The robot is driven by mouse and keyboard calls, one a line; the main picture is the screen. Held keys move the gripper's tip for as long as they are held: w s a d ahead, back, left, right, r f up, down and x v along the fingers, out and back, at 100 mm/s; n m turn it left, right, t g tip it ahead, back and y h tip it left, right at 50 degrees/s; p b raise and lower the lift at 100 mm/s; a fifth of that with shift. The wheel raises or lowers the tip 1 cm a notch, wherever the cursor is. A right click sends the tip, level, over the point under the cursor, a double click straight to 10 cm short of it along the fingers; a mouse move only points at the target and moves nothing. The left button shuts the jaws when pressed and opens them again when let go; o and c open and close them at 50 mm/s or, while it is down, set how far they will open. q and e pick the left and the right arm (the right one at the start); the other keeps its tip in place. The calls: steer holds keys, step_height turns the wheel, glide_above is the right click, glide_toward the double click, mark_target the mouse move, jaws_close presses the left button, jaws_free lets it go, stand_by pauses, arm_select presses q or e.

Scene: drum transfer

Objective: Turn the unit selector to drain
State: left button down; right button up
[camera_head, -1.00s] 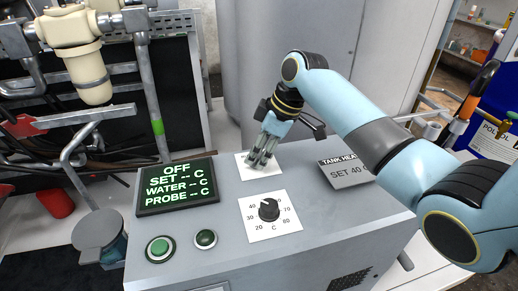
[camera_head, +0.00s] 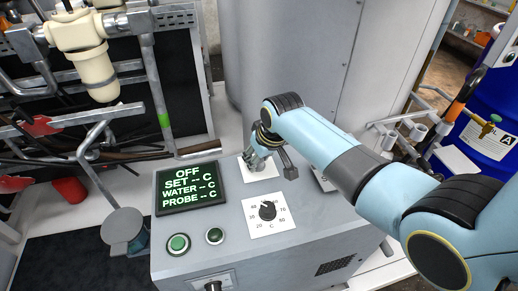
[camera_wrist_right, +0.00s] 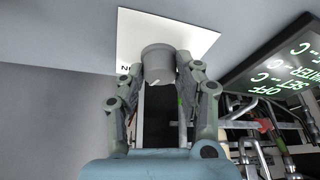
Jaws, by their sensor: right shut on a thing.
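The unit selector is a grey round knob (camera_wrist_right: 157,63) on a white square plate (camera_wrist_right: 195,32) in the right wrist view. A white tick shows on the knob. Only part of a word shows at the plate's edge; the rest of the lettering is hidden. My right gripper (camera_wrist_right: 160,78) has its fingers closed on both sides of the knob. In the head view my right gripper (camera_head: 254,160) reaches down to the same plate (camera_head: 262,183) on the grey unit's top and hides the knob. My left gripper is out of view.
The display (camera_head: 190,188) reads OFF, with dashes for SET, WATER and PROBE. A black temperature dial (camera_head: 267,210), a green button (camera_head: 178,243) and a dark green lamp (camera_head: 214,236) are on the panel. A blue drum (camera_head: 490,120) stands at right.

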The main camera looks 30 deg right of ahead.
steer(key=shift+a+m+h+p, duration=0.1)
steer(key=shift+m+h+p, duration=0.4)
steer(key=shift+m, duration=0.6)
steer(key=o, duration=1.1)
steer(key=v, duration=1.2)
steer(key=shift+w, duration=0.1)
